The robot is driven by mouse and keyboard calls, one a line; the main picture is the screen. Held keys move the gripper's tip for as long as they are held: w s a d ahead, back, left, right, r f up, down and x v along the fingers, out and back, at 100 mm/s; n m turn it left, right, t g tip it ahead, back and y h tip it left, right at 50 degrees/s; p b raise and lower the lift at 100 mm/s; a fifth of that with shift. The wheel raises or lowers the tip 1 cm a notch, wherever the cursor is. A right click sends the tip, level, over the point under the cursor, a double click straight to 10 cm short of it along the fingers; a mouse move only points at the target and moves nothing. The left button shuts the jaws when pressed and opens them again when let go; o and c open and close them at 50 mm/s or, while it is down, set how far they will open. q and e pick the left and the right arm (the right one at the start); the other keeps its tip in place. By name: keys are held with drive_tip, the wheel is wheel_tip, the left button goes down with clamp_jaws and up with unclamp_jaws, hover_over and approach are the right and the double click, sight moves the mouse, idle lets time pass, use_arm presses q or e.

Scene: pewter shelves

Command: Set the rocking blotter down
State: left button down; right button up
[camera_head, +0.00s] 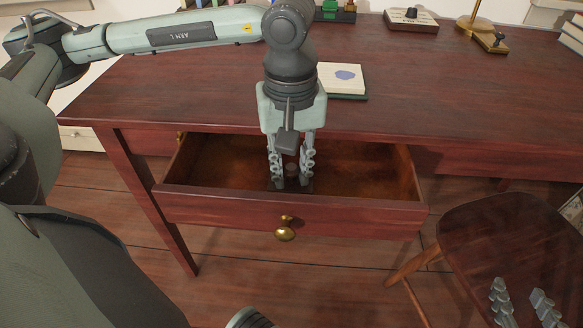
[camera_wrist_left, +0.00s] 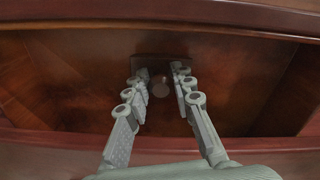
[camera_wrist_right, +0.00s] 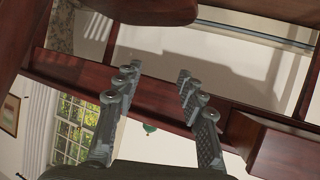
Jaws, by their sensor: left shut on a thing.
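The rocking blotter (camera_head: 292,169) is a small dark piece with a round knob, low inside the open drawer (camera_head: 345,212). My left gripper (camera_head: 290,180) points straight down into the drawer, shut on the blotter. In the left wrist view the blotter's dark base (camera_wrist_left: 160,66) and knob show between the fingertips (camera_wrist_left: 161,77), over the brown drawer floor. I cannot tell whether the base touches that floor. My right gripper (camera_head: 519,287) is at the lower right in front of the chair seat; in the right wrist view its fingers (camera_wrist_right: 160,74) are apart and empty.
The drawer looks otherwise empty, with free floor on both sides. The desk top (camera_head: 200,95) is above and behind it. A pad with a blue mark (camera_head: 342,77) lies behind my left gripper. A wooden chair (camera_head: 510,235) stands at the right.

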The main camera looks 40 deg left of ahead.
sight(291, 170)
use_arm(q)
drive_tip(key=c, duration=1.3)
unclamp_jaws()
drive_tip(key=shift+o, duration=0.2)
use_arm(e)
drive_tip(key=shift+w+a+r, duration=0.15)
drive_tip(key=shift+a+r, duration=0.1)
drive_tip(key=shift+r, duration=0.15)
use_arm(q)
drive_tip(key=shift+r, duration=0.25)
wheel_tip(291, 170, up, 12)
drive_tip(key=p, duration=0.1)
drive_tip(key=shift+s+f, duration=0.15)
drive_tip(key=shift+f, duration=0.05)
use_arm(e)
drive_tip(key=s+d+f+g+h, duration=0.2)
drive_tip(key=s+d+f+g, duration=0.1)
drive_tip(key=s+d+f, duration=0.1)
drive_tip(key=shift+d+f+m, duration=0.3)
drive_tip(key=shift+d+f, duration=0.45)
drive_tip(key=shift+f, duration=0.1)
